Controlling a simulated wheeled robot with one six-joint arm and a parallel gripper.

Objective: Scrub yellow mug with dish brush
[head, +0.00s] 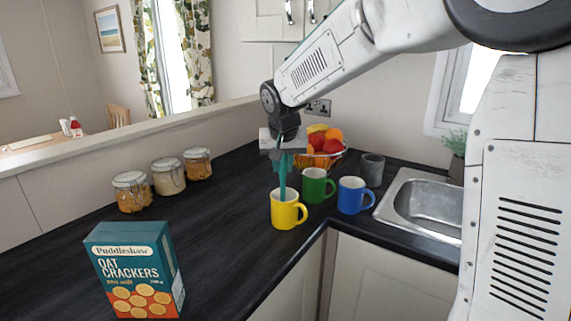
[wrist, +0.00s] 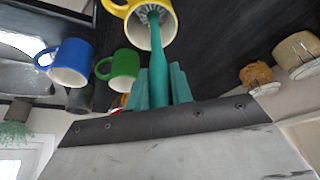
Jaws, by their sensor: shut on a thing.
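The yellow mug (head: 286,211) stands upright on the dark worktop near its inner front corner, with its handle to the right. It shows at the top of the wrist view (wrist: 134,12), partly cut off. My gripper (head: 282,156) is above the mug, pointing down, shut on the teal handle of the dish brush (head: 283,182). In the wrist view the brush (wrist: 157,55) runs from between the gripper fingers (wrist: 158,88) to the mug, and its pale bristle head is inside the mug's mouth. Whether the bristles touch the mug's bottom or wall is hidden.
A green mug (head: 315,187) and a blue mug (head: 354,196) stand close to the right. Behind are a fruit basket (head: 325,161) and a grey cup (head: 372,168). A sink (head: 424,207) lies right. Jars (head: 168,177) and a cracker box (head: 136,270) stand left, with clear worktop between.

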